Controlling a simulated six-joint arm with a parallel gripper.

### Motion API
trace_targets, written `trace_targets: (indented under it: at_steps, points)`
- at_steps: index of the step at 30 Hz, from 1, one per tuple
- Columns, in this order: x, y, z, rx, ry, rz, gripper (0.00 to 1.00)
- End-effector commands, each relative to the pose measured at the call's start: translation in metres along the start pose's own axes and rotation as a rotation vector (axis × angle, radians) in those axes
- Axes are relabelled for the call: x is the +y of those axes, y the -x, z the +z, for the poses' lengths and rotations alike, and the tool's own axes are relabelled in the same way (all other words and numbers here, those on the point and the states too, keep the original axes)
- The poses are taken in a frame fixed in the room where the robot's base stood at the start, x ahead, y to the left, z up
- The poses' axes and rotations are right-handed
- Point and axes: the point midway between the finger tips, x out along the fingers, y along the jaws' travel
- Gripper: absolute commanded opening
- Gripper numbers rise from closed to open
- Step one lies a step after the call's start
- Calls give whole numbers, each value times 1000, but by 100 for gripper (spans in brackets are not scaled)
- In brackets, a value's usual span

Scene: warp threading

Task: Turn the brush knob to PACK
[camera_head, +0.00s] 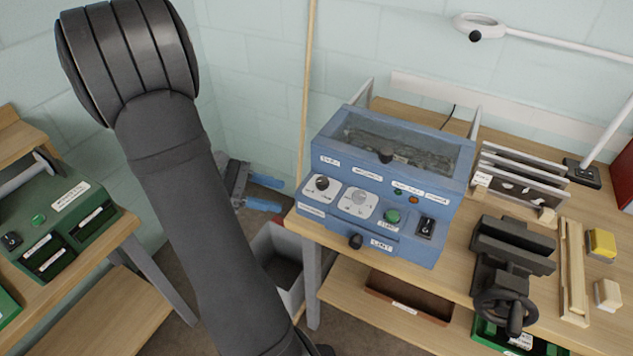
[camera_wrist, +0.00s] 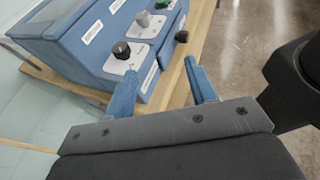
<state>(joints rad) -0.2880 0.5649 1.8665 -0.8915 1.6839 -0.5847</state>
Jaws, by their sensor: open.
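A blue machine (camera_head: 330,150) stands on the wooden bench. Its sloped panel bears a black knob (camera_head: 322,183) on a white plate at the left and a grey knob (camera_head: 358,197) on another white plate beside it. The small labels are too blurred to tell which is the brush knob or where PACK lies. My gripper (camera_head: 281,196) is open and empty, left of the machine and apart from it. In the wrist view my gripper's two blue fingers (camera_wrist: 160,76) stand wide apart, with the black knob (camera_wrist: 121,50) and the grey knob (camera_wrist: 143,19) beyond them.
A green button (camera_head: 392,216), a black switch (camera_head: 426,227) and a low front knob (camera_head: 356,241) are also on the machine. A vise (camera_head: 510,262) and a slotted rack (camera_head: 520,180) stand to the right. A thin wooden pole (camera_head: 307,80) rises behind my gripper.

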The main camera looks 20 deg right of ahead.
Motion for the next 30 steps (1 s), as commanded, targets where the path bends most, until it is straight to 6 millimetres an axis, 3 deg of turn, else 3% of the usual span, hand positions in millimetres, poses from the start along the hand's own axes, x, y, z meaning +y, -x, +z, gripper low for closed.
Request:
trace_targets:
  at_steps: [1, 6, 14, 20, 30]
  points:
    - [-6, 7, -12, -74, 26, 86, 51]
    - [-16, 25, -34, -244, 55, 344, 51]
    - [-22, 37, -46, -326, 68, 518, 51]
    - [-13, 22, -41, -326, 66, 516, 51]
    - [14, -22, -25, -324, 66, 512, 51]
